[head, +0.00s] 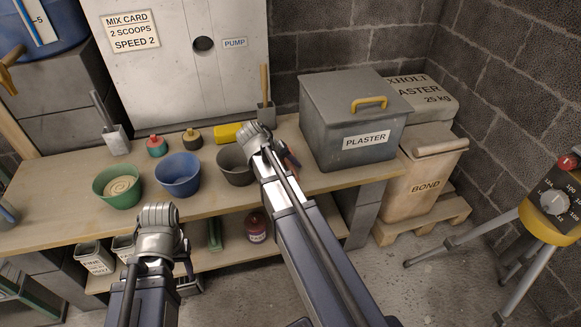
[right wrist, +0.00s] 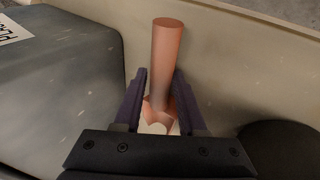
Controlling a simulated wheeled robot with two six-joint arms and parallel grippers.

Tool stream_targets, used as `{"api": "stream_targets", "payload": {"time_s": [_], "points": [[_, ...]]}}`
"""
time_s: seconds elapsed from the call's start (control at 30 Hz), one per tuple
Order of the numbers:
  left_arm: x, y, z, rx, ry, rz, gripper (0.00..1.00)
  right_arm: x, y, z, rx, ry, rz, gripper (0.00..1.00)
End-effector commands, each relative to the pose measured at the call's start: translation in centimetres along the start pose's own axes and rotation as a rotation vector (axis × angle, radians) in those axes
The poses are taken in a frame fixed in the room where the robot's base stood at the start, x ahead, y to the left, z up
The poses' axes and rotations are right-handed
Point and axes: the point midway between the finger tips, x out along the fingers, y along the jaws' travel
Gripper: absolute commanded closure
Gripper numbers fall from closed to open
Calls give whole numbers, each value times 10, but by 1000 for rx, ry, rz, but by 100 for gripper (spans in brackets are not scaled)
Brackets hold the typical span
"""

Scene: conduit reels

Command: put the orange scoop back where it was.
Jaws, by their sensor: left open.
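The orange scoop (right wrist: 166,65) shows in the right wrist view as a copper-orange handle with its round end toward the top. The scoop's lower part is mostly hidden by the gripper. In the head view my right gripper (head: 289,160) is mostly hidden behind my right arm, over the bench between the dark bowl (head: 233,168) and the grey plaster box (head: 345,120). My left gripper (head: 188,268) is low in front of the bench, partly hidden by its wrist, open.
On the bench (head: 160,215) stand a green bowl (head: 112,195) with a pale mix, a blue bowl (head: 180,170), small red-topped and dark pots, a yellow block (head: 225,132) and two upright tools in holders. A bond bin (head: 425,175) stands right of the bench. A yellow tripod stand is far right.

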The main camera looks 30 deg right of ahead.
Motion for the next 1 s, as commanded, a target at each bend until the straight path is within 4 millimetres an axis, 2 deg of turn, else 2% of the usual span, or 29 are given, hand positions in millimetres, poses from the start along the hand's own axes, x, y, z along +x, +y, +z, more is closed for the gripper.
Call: {"api": "stream_targets", "payload": {"time_s": [0.03,0.17,0.47,0.57,1.0], "points": [[0,0,0,0,0,0,50,0,0,0,0,0,0,53],[0,0,0,0,0,0,50,0,0,0,0,0,0,40],[-5,0,0,0,0,0,50,-4,2,-1,0,0,-1,40],[-15,-1,1,0,0,1,50,-16,4,-1,-2,1,-1,40],[-81,-7,5,-1,0,3,50,-94,5,-1,-2,1,0,40]]}}
